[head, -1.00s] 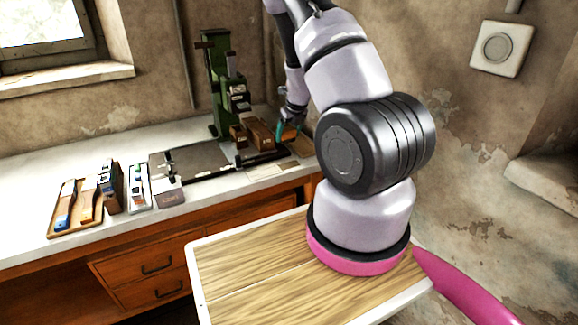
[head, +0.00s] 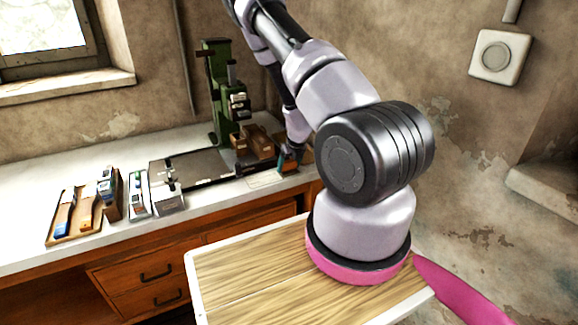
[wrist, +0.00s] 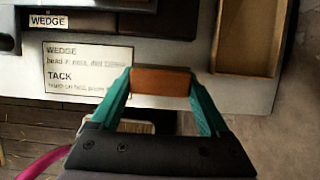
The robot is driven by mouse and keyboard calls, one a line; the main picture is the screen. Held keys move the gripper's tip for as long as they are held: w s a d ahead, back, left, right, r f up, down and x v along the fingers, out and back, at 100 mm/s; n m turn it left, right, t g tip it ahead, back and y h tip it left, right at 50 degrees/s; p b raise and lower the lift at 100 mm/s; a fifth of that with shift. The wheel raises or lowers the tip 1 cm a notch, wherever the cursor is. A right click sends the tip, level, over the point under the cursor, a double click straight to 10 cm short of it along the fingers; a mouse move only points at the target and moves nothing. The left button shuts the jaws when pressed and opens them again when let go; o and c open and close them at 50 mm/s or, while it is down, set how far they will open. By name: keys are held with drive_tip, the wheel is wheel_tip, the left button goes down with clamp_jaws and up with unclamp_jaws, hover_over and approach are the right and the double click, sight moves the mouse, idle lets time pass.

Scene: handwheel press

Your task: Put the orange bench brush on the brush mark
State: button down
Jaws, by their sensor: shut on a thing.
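The orange bench brush shows as an orange-brown block (wrist: 162,81) in the wrist view. My gripper (wrist: 160,84) has its teal fingers closed on the block's two ends. In the head view my gripper (head: 287,161) is small and partly hidden by my arm, at the right part of the bench near its front edge. The brush overlaps the right edge of a printed card (wrist: 85,68) reading WEDGE and TACK; I cannot tell whether it touches the surface. I cannot make out the brush mark in either view.
A green press (head: 219,90) stands behind, with brown wooden blocks (head: 254,142) beside it. An open wooden tray (wrist: 246,38) is close to the right of my gripper. A dark plate (head: 200,166) lies mid-bench. A brown tray (head: 62,240) with tools is at left.

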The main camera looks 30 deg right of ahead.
unclamp_jaws()
drive_tip(key=shift+f, duration=0.1)
drive_tip(key=v, duration=1.2)
drive_tip(key=s+a+r+n+t+y, duration=0.1)
drive_tip(key=a+r+n+y, duration=0.1)
drive_tip(key=a+r+n, duration=0.45)
drive_tip(key=s+a+r+n+y, duration=0.2)
drive_tip(key=a+r+n, duration=0.15)
drive_tip(key=r, duration=0.65)
drive_tip(key=s+a+r+n+t+y, duration=0.1)
drive_tip(key=a+r+n, duration=0.4)
drive_tip(key=r, duration=0.3)
drive_tip(key=s+r+n+h, duration=0.1)
drive_tip(key=s+r+n, duration=0.5)
drive_tip(key=s+n, duration=0.2)
drive_tip(key=s+r+n+h, duration=0.2)
drive_tip(key=s+r+n, duration=0.5)
drive_tip(key=s, duration=0.3)
drive_tip(key=shift+s+a+r+n+t, duration=0.3)
drive_tip(key=shift+n+t, duration=0.1)
drive_tip(key=shift+n, duration=0.4)
drive_tip(key=shift+w, duration=0.1)
